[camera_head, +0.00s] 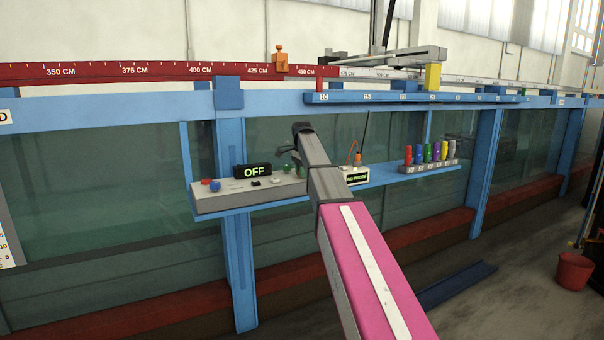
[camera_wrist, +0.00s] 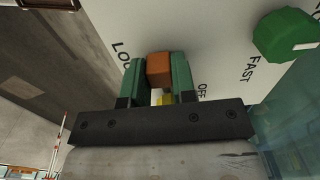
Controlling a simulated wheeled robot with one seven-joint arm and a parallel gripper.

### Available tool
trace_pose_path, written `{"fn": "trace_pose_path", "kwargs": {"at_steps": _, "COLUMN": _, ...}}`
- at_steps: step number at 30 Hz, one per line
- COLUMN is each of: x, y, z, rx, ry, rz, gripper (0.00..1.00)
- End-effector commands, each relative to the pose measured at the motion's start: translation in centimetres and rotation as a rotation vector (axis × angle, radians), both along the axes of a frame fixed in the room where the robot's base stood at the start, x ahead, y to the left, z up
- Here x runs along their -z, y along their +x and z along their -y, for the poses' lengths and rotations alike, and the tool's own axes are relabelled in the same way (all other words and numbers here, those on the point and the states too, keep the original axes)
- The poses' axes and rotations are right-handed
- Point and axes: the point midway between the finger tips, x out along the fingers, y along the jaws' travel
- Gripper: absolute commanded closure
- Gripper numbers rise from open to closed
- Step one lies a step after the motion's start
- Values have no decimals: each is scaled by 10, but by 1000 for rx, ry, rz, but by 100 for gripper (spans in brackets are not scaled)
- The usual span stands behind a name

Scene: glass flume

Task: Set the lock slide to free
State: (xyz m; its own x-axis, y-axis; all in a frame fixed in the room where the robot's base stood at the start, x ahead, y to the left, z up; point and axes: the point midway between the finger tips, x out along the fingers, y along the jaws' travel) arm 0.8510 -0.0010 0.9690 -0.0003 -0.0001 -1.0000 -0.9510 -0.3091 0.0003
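In the wrist view, the two green fingers of my gripper (camera_wrist: 160,82) stand on either side of an orange block (camera_wrist: 159,67), with no clear gap. It looks like the lock slide's handle. The fingers point at a pale panel (camera_wrist: 215,40) printed with "LOC…", partly covered, on the left, and "OFF" and "FAST" on the right. Whatever the slide's position marks say beside the block is hidden by the fingers. In the head view, my gripper (camera_head: 291,150) is at the blue shelf's control box (camera_head: 240,200); the slide cannot be made out there.
A green knob (camera_wrist: 287,35) is close to the right of my fingers. The box carries a black "OFF" display (camera_head: 253,170), a blue knob (camera_head: 215,187) and a red button (camera_head: 206,181). Several coloured bottles (camera_head: 430,154) stand further right on the shelf. The glass flume wall (camera_head: 100,170) is behind.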

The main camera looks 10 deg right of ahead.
Motion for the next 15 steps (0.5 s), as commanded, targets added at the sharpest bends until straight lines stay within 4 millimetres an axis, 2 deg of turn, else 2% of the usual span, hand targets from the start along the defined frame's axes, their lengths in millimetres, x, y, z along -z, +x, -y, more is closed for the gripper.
{"fn": "trace_pose_path", "kwargs": {"at_steps": 1, "x": 0, "y": 0, "z": 0, "rx": 0, "ry": 0, "rz": 1, "gripper": 94}}
{"fn": "trace_pose_path", "kwargs": {"at_steps": 2, "x": 0, "y": 0, "z": 0, "rx": 0, "ry": 0, "rz": 1, "gripper": 100}}
{"fn": "trace_pose_path", "kwargs": {"at_steps": 6, "x": 0, "y": 0, "z": -1, "rx": 0, "ry": 0, "rz": 1, "gripper": 100}}
{"fn": "trace_pose_path", "kwargs": {"at_steps": 12, "x": 0, "y": -7, "z": -21, "rx": -2, "ry": 0, "rz": 1, "gripper": 100}}
{"fn": "trace_pose_path", "kwargs": {"at_steps": 15, "x": 0, "y": -8, "z": -24, "rx": -1, "ry": 1, "rz": 1, "gripper": 100}}
